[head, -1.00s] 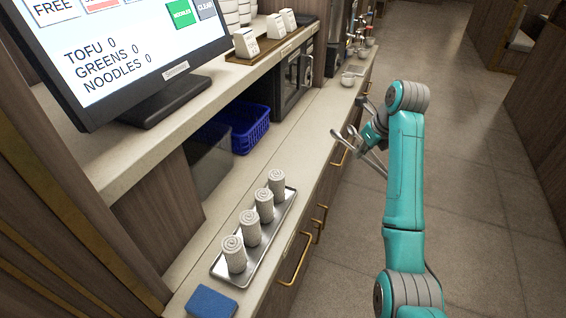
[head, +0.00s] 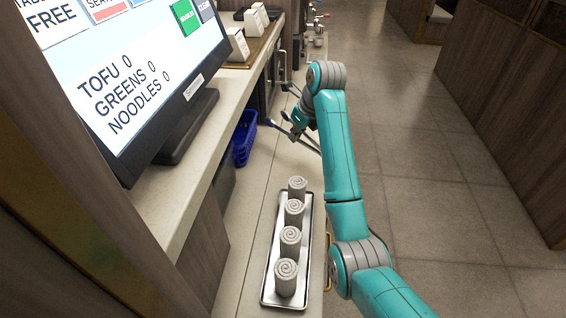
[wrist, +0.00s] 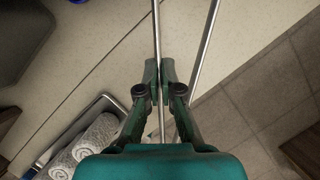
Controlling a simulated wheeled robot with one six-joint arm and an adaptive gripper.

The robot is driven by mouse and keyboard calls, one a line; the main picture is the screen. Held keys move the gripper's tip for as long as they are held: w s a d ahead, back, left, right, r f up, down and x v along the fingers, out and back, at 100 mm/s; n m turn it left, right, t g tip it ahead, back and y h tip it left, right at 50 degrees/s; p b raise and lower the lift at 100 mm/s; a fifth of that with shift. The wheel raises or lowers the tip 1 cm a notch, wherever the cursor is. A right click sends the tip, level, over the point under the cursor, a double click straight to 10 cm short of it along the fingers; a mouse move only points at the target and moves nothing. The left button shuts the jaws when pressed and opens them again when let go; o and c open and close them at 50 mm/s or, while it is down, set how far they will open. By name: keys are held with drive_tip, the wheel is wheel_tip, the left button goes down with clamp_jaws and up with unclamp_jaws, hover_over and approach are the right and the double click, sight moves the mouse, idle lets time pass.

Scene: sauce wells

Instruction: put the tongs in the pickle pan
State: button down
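My gripper (head: 298,124) is at the end of my extended arm, beside the counter edge and beyond the rolled towels in the head view. In the wrist view, the fingers of my gripper (wrist: 159,70) are closed around one thin metal arm of the tongs (wrist: 156,30). The other arm of the tongs spreads to the right, passing by the right finger. The tongs (head: 274,126) also show in the head view as thin metal rods sticking out on both sides of my gripper. I cannot make out a pickle pan in either view.
A metal tray (head: 272,270) of rolled white towels (head: 290,240) lies on the near counter (head: 240,255). A blue basket (head: 244,138) stands under the shelf, below the order screen (head: 125,75). Small metal vessels (head: 318,28) stand at the far end. The tiled floor (head: 440,200) at right is clear.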

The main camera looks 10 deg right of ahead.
hover_over(291, 163)
drive_tip(key=s, duration=0.1)
drive_tip(key=f, duration=0.5)
drive_tip(key=shift+s+d+f, duration=0.1)
drive_tip(key=shift+d, duration=0.25)
drive_tip(key=shift+f, duration=2)
drive_tip(key=shift+f, duration=0.15)
drive_tip(key=c, duration=1.3)
unclamp_jaws()
drive_tip(key=shift+d, duration=0.1)
